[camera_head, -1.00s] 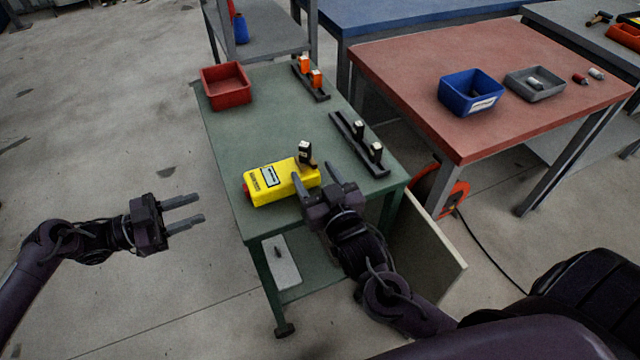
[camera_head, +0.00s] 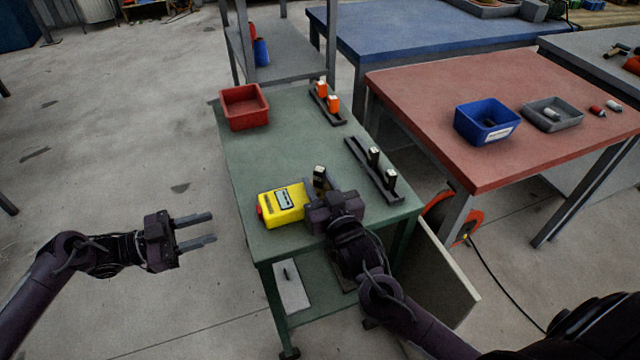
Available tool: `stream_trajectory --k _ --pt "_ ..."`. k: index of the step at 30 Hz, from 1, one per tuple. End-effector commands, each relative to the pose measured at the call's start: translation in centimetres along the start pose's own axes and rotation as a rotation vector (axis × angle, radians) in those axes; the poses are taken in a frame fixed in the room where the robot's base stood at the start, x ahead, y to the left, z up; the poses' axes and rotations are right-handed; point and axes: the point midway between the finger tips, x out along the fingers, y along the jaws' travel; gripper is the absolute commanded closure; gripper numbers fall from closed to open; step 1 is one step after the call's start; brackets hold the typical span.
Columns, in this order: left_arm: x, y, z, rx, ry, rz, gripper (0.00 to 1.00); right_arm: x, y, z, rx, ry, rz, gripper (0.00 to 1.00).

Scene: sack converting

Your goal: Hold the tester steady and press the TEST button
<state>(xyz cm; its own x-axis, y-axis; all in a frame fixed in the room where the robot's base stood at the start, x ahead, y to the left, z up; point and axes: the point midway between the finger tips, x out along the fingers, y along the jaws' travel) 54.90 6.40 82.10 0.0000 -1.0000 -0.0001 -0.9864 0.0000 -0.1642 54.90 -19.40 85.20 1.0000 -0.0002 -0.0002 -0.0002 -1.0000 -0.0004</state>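The yellow tester (camera_head: 277,204) lies on the green table (camera_head: 265,155) near its front edge. It has a display and label on top and a red part (camera_head: 260,212) at its left end. A black block with a pale top (camera_head: 319,174) stands at its far right end. My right gripper (camera_head: 318,187) is low at the tester's right end and hides part of it. Its fingers point toward the black block. I cannot tell whether they touch or grip anything. My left gripper (camera_head: 213,229) is open and empty, left of the table, fingers pointing right.
A red bin (camera_head: 245,107) stands at the table's back left. A rack with orange blocks (camera_head: 326,102) and a rack with black blocks (camera_head: 374,170) lie on the right side. A red-topped table (camera_head: 430,100) with a blue bin (camera_head: 487,122) stands to the right.

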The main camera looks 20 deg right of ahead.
Motion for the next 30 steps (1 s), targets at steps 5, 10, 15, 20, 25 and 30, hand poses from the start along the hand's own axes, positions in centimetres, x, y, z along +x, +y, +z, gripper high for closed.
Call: stream_trajectory --k 5,10,15,20,25,30 --pt "0.00 0.00 0.00 0.000 0.000 0.000 0.66 -0.01 -0.01 0.01 0.000 0.000 0.000 0.99" --pt "0.00 0.00 0.00 0.000 0.000 0.000 0.89 -0.02 -0.01 0.01 0.000 0.000 0.000 0.99" --pt "0.00 0.00 0.00 0.000 0.000 0.000 1.00 -0.02 -0.01 0.01 -0.001 0.000 0.000 0.99" --pt "0.00 0.00 0.00 0.000 0.000 0.000 1.00 -0.02 -0.01 0.02 -0.001 0.000 -0.001 0.99" --pt "0.00 0.00 0.00 0.000 0.000 0.000 1.00 -0.02 -0.01 0.02 -0.001 0.000 -0.001 0.99" --pt "0.00 0.00 0.00 0.000 0.000 0.000 1.00 -0.02 -0.01 0.02 -0.001 0.000 0.000 0.99"
